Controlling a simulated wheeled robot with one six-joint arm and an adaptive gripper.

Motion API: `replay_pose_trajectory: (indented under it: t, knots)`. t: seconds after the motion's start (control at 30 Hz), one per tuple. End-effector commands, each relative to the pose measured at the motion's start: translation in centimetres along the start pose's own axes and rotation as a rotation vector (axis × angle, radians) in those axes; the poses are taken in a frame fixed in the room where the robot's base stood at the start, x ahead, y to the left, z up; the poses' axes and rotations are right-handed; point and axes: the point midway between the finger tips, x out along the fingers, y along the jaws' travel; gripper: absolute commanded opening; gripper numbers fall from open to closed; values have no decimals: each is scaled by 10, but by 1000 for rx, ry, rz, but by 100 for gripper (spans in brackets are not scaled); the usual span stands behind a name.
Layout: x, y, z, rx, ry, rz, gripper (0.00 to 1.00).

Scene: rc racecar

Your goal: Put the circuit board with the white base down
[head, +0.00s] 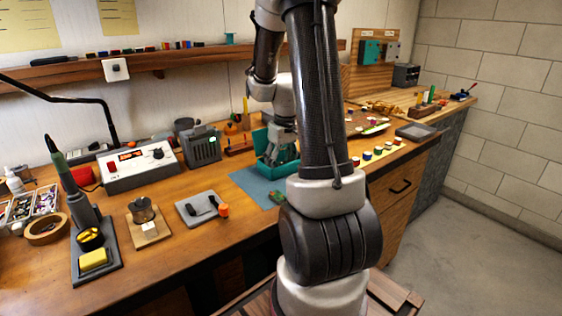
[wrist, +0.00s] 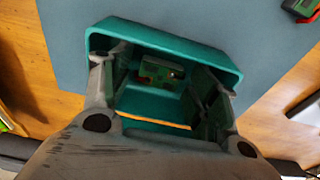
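The teal bin (wrist: 215,52) stands on the blue-grey mat; it also shows in the head view (head: 264,140). A small green circuit board (wrist: 150,70) with a pale part lies inside the bin's outline in the wrist view. My gripper (wrist: 160,80) reaches down into the bin, with its fingers spread on either side of this board. I see no clear contact between the fingertips and the board. In the head view my gripper (head: 282,155) is over the bin, and the board is hidden there. The underside of the board is hidden.
Another green board (wrist: 305,8) lies at the mat's upper right corner; the blue-grey mat (head: 250,183) has bare room around the bin. A grey speaker-like box (head: 203,147) and a power supply (head: 138,163) stand to the left. Several coloured pieces (head: 378,151) lie to the right.

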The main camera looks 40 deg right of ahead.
Motion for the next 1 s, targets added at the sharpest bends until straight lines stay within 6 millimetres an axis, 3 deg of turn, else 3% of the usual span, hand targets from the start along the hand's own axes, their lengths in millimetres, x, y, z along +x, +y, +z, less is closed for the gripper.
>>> replay_pose_trajectory:
  t: [0.37,0.8,1.0]
  knots:
    - [-8,0,-1,0,4,1,62]
    - [-98,0,-1,0,4,2,62]
    - [-121,-1,0,-1,3,1,62]
